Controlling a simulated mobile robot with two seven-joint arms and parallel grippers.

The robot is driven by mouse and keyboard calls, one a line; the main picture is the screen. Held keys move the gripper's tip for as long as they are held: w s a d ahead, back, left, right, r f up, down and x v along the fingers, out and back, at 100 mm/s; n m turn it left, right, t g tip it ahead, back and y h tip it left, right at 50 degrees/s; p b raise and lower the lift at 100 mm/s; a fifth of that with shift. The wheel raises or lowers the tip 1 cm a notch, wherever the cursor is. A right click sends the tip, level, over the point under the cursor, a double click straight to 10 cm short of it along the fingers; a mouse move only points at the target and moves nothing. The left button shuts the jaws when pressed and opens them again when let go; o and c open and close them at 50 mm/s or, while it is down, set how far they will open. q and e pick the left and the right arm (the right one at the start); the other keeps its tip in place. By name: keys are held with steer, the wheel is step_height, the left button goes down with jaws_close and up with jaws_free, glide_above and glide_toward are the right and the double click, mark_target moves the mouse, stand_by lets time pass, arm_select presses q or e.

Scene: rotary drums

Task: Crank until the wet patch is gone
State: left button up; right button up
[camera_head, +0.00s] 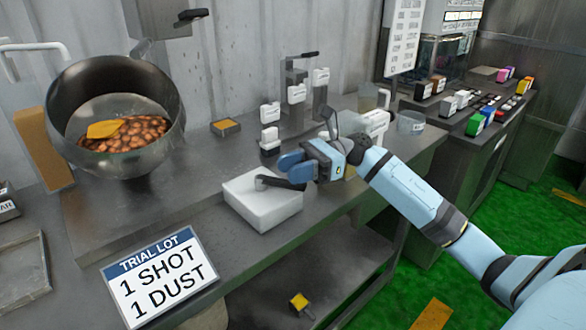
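A tilted steel drum (150,160) stands at the left on the bench. Brown nuts (130,145) lie inside it, with a glossy yellow-orange patch (104,129) on top of them, toward the left. A white box (262,205) with a dark crank arm (280,184) sits on the bench, right of the drum. My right gripper (297,166) is at the outer end of the crank arm, with its blue fingers around or just above that end. The fingers hide the crank's grip, so I cannot tell whether they are closed on it. My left gripper is out of view.
A sign (153,279) reading "TRIAL LOT, 1 SHOT, 1 DUST" stands at the bench's front edge. Dispensers with white labels (296,93) stand behind my gripper. A clear cup (411,123) and a side counter with coloured blocks (475,124) are at the right.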

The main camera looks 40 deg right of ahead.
steer(key=shift+o, duration=1.2)
steer(key=s+d, duration=0.1)
steer(key=d, duration=0.6)
steer(key=shift+d, duration=0.25)
